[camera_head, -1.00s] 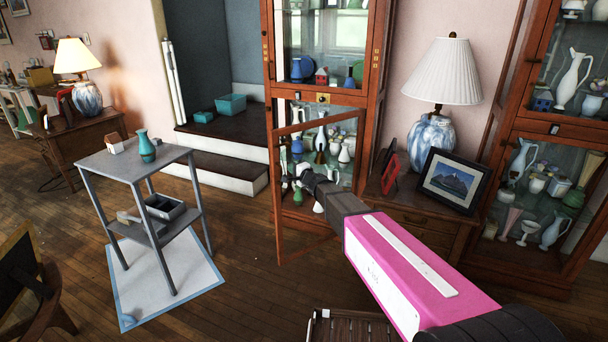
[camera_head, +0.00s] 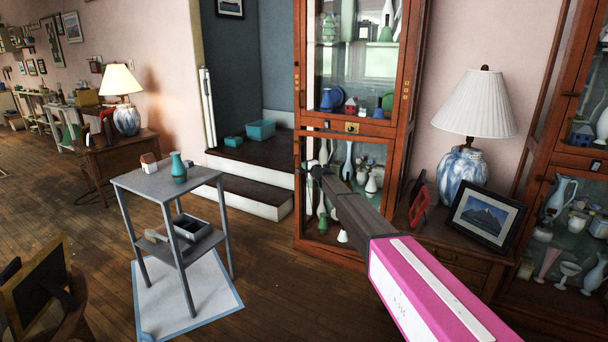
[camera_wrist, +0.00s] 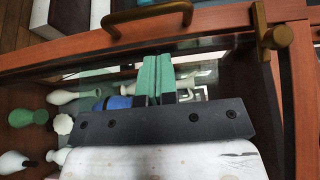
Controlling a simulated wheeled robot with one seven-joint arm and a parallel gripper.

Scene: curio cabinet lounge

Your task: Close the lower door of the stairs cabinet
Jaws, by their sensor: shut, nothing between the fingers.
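The stairs cabinet (camera_head: 300,205) is a tall wooden display cabinet with glass doors, right of the steps. Its lower door (camera_head: 298,232) now lies in line with the cabinet front; I cannot tell whether a small gap remains. In the wrist view, the door's wooden frame (camera_wrist: 60,52) runs across the top with a brass handle (camera_wrist: 150,12). My gripper (camera_head: 316,172) is shut and empty, at the upper left of the lower door. Its green finger pads (camera_wrist: 165,72) show in front of the glass, near the frame. Whether they touch is unclear.
Vases stand behind the glass. A small grey table (camera_head: 130,183) with a teal vase (camera_head: 178,168) stands to the left. A chest with a lamp (camera_head: 463,170) and picture frames (camera_head: 488,214) is close on the right. The floor (camera_head: 270,280) before the cabinet is clear.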

